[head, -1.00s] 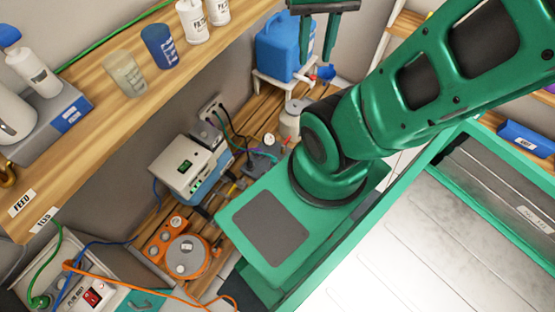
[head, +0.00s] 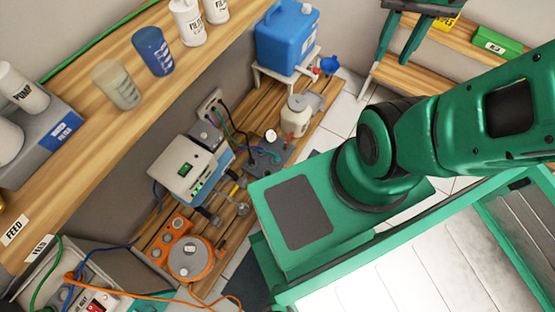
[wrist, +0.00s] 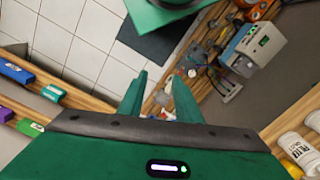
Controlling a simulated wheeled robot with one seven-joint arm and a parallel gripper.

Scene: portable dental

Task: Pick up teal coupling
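I cannot make out the teal coupling for certain in either view. A small teal patch (head: 153,298) shows at the lower left of the head view, beside the control box, too unclear to name. My gripper (head: 393,60) is at the top right of the head view, fingers apart and nothing between them. In the wrist view my gripper (wrist: 160,82) is also open and empty, with the slatted bench beyond its fingertips.
The slatted bench holds an orange pump (head: 190,258), a white-and-blue meter box (head: 185,168), a white jug (head: 297,115) and a blue canister (head: 287,38) on a stand. A wooden shelf (head: 85,125) with bottles overhangs the left. Tiled floor (wrist: 90,40) is open.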

